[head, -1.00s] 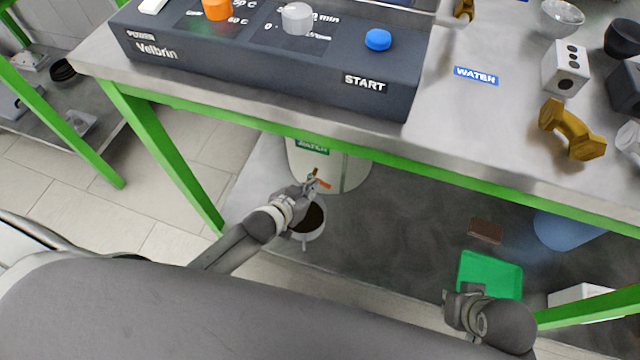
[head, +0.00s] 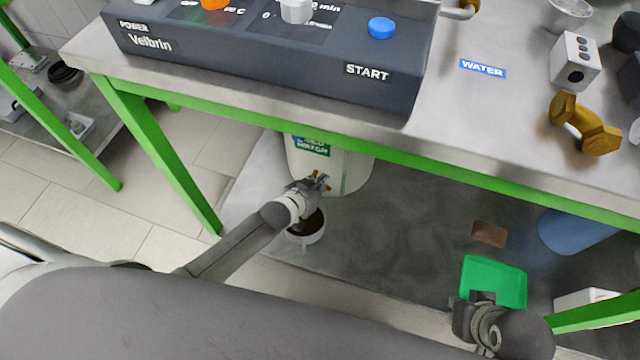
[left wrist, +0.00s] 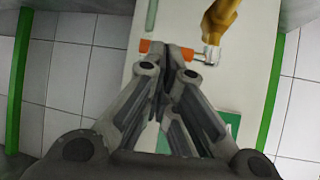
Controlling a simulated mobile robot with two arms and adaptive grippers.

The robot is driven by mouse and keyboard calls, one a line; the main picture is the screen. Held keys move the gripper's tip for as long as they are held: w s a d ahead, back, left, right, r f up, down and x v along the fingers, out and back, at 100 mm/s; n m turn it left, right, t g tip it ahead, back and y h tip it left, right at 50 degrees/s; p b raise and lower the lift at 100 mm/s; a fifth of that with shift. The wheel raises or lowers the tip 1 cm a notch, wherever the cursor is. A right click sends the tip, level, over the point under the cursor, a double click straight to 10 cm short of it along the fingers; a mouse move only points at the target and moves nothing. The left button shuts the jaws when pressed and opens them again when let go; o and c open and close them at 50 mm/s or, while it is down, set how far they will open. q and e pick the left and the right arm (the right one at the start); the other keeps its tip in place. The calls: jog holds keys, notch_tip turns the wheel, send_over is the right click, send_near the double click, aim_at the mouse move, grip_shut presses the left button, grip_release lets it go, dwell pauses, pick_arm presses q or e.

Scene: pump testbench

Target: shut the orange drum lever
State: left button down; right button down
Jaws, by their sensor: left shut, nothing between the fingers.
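The white drum (head: 345,165) stands under the bench, with a green label (head: 310,146) on its front. Its orange lever (head: 316,174) is mostly hidden by my left gripper (head: 325,182) in the head view. In the left wrist view the lever (left wrist: 187,54) lies crosswise behind the shut, empty fingertips (left wrist: 166,50), with orange showing on both sides. A brass tap piece (left wrist: 220,18) is to its right. I cannot tell whether the fingers touch the lever. My right gripper (head: 480,298) is near the green tray; its opening is unclear.
A pot with dark contents (head: 308,228) stands below the drum, under my left gripper. The green tray (head: 505,280), a brown block (head: 489,234) and a blue container (head: 570,232) lie to the right. The green bench rail (head: 420,160) runs above.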

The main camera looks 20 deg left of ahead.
pick_arm(q)
jog(key=shift+w+d, duration=0.2)
jog(key=shift+w, duration=0.45)
jog(key=shift+r+p, duration=0.1)
jog(key=shift+p, duration=0.3)
jog(key=shift+w, duration=0.15)
pick_arm(e)
jog(key=shift+s+a+r, duration=0.1)
jog(key=shift+s+r, duration=0.05)
jog(key=shift+r, duration=0.4)
pick_arm(q)
jog(key=shift+d+r, duration=0.1)
pick_arm(e)
jog(key=shift+r, duration=0.15)
pick_arm(q)
jog(key=shift+s+a+p, duration=0.2)
jog(key=shift+p, duration=0.2)
jog(key=shift+s+a, duration=0.2)
pick_arm(e)
jog(key=shift+w+f, duration=0.25)
jog(key=shift+w, duration=0.15)
